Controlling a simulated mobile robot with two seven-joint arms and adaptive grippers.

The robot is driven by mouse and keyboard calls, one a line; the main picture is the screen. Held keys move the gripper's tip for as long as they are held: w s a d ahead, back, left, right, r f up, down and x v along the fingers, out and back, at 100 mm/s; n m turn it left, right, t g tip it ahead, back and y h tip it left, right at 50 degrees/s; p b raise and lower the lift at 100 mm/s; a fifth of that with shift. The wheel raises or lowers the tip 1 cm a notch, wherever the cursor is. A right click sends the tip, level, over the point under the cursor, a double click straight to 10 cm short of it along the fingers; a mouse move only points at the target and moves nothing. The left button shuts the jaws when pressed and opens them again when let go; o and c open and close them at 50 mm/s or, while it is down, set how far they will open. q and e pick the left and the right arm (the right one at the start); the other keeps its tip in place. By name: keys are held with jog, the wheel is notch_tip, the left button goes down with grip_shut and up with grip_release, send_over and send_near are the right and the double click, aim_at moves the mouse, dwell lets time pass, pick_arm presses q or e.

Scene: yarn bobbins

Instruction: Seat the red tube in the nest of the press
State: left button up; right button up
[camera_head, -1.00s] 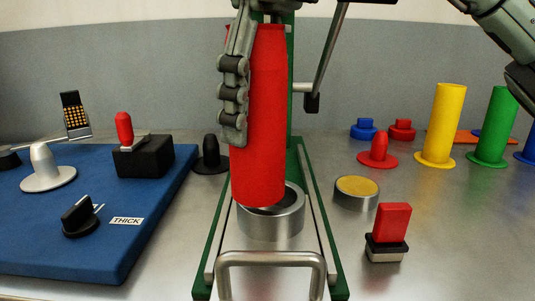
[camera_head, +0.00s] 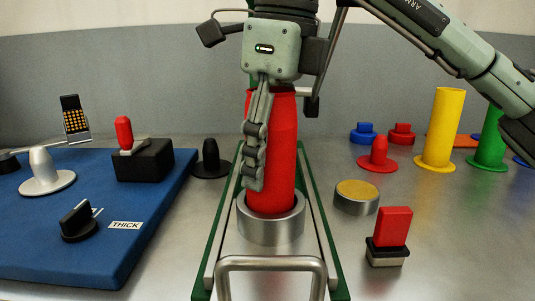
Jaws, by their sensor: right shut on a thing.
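The red tube (camera_head: 283,150) stands upright, or nearly so, in the middle of the view. Its lower end is inside the metal ring-shaped nest (camera_head: 271,231) of the green-framed press (camera_head: 322,220). How deep it sits inside the nest is hidden by the ring's wall. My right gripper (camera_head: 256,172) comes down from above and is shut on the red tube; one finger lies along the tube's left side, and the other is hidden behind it. My left gripper is not in view.
A blue board (camera_head: 60,235) with knobs and a black block (camera_head: 143,161) lies on the left. On the right are a yellow tube (camera_head: 440,128), a green tube (camera_head: 490,140), a yellow-topped metal disc (camera_head: 356,198) and a red-topped stamp (camera_head: 392,230). A metal handle (camera_head: 270,262) stands in front.

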jog(key=o, duration=1.1)
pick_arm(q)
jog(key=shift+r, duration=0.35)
pick_arm(e)
jog(key=shift+o, duration=0.5)
jog(key=shift+r, duration=0.15)
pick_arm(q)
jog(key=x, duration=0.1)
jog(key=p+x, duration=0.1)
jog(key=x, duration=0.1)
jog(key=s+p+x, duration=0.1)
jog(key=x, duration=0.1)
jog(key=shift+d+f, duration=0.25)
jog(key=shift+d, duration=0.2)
pick_arm(e)
notch_tip(320, 180, up, 12)
jog(key=d, duration=0.1)
jog(key=shift+s+d, duration=0.15)
jog(key=shift+s, duration=0.15)
